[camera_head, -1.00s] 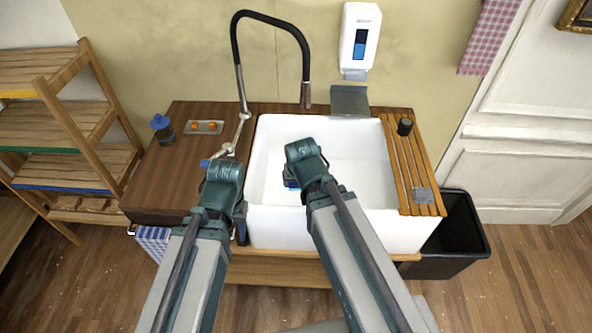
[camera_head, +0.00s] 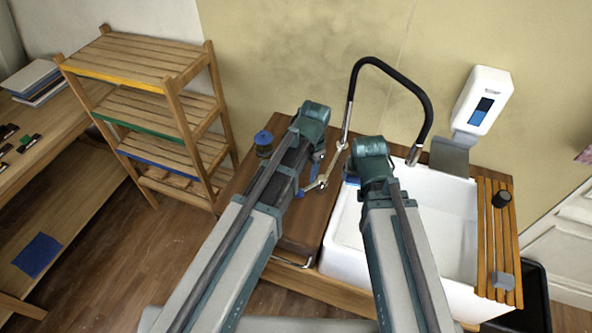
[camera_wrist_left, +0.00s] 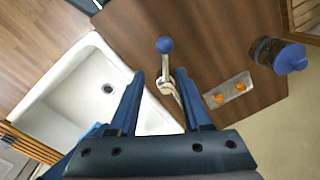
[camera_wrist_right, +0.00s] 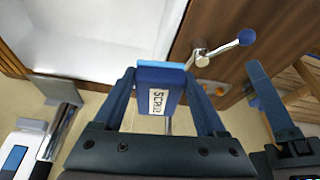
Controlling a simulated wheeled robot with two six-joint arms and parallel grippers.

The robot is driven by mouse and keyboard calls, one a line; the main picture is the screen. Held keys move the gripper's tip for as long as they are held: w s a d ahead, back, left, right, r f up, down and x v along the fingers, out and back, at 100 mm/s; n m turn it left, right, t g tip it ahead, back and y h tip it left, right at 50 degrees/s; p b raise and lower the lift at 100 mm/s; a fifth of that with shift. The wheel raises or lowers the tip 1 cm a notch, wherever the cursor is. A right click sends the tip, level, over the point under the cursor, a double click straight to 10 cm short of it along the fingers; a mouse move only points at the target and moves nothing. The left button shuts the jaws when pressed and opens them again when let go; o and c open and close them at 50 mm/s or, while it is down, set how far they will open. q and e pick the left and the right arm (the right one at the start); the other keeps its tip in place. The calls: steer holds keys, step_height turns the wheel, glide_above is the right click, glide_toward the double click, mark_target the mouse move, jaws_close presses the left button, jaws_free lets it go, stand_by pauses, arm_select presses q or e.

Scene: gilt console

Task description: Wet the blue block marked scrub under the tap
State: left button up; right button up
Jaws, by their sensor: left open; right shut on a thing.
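The blue block with a white scrub label (camera_wrist_right: 158,98) is between the fingers of my right gripper (camera_wrist_right: 160,75), which is shut on it. In the head view the block (camera_head: 351,181) is by the back left corner of the white sink (camera_head: 450,225), left of the tap spout (camera_head: 414,155). The black-hosed tap (camera_head: 388,65) has a metal lever with a blue knob (camera_head: 300,193). My left gripper (camera_wrist_left: 160,75) is open and empty; the lever's blue knob (camera_wrist_left: 165,45) shows ahead, in line with its finger gap. I see no water stream.
A blue-lidded jar (camera_head: 264,143) stands on the wooden counter left of the sink. A tray with orange pieces (camera_wrist_left: 231,93) lies there too. A soap dispenser (camera_head: 483,100) hangs on the wall. A slatted rack (camera_head: 498,240) covers the sink's right side. Wooden shelves (camera_head: 150,100) stand left.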

mark_target(304, 190)
steer(key=shift+w+a+r, duration=0.25)
steer(key=shift+r, duration=0.1)
arm_select(q)
steer(key=shift+w+r, duration=0.3)
steer(key=shift+w, duration=0.3)
arm_select(e)
steer(key=shift+f, duration=0.1)
arm_select(q)
steer(key=shift+f, duration=0.1)
arm_select(e)
steer(key=shift+f, duration=0.1)
arm_select(q)
steer(key=f+b, duration=1.1)
steer(key=b, duration=0.1)
steer(key=shift+w+a+f, duration=0.3)
steer(key=shift+f, duration=0.1)
arm_select(e)
step_height(304, 190, down, 12)
arm_select(q)
steer(key=shift+r, duration=0.1)
arm_select(e)
steer(key=shift+r, duration=0.2)
arm_select(q)
jaws_close()
arm_select(e)
steer(key=shift+d, duration=0.1)
arm_select(q)
steer(key=shift+s+a, duration=0.1)
steer(key=shift+s, duration=0.05)
